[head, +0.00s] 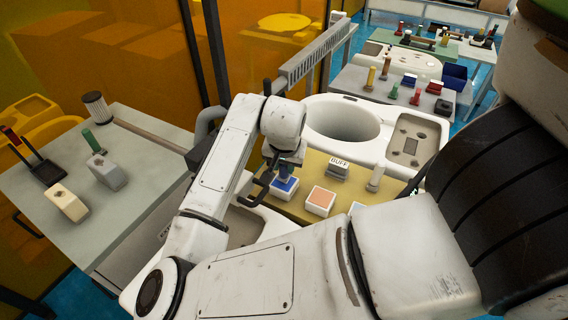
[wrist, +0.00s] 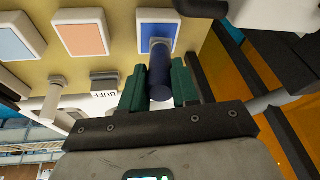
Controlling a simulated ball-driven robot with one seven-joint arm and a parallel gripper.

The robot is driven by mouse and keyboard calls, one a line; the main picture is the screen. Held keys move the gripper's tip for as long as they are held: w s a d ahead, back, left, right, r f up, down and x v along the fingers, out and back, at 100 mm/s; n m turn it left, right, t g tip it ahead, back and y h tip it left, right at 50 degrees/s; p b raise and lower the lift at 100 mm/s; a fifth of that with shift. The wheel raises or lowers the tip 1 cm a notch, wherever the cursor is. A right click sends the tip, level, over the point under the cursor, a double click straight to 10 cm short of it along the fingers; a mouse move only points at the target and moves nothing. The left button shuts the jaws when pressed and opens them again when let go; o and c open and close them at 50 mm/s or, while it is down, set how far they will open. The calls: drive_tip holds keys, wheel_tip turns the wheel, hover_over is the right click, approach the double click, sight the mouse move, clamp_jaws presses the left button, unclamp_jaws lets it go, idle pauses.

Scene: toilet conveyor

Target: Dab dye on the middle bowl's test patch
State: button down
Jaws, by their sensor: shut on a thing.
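My gripper (wrist: 158,88) is shut on a dark blue dauber (wrist: 160,78) between its green fingers. The dauber's pale end is at the blue dye pad (wrist: 157,32) in the wrist view; I cannot tell whether it touches. In the head view the blue pad (head: 284,187) lies just below my gripper (head: 283,165). An orange pad (head: 320,201) sits beside it, and a light blue pad (wrist: 12,44) shows in the wrist view. The middle white bowl (head: 343,122) stands behind the pads. Which surface is its test patch I cannot tell.
A block marked BUFF (head: 338,168) and a pale upright dauber (head: 376,177) stand on the yellow shelf (head: 295,208). A grey side table (head: 130,190) at left holds several blocks and tools. More bowls and tools stand at the back. An orange panel is behind my arm.

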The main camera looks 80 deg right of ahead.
drive_tip(key=shift+f+b, duration=0.35)
drive_tip(key=shift+f, duration=0.15)
idle(1.3)
drive_tip(key=shift+r+p, duration=2.85)
drive_tip(key=shift+r, duration=0.7)
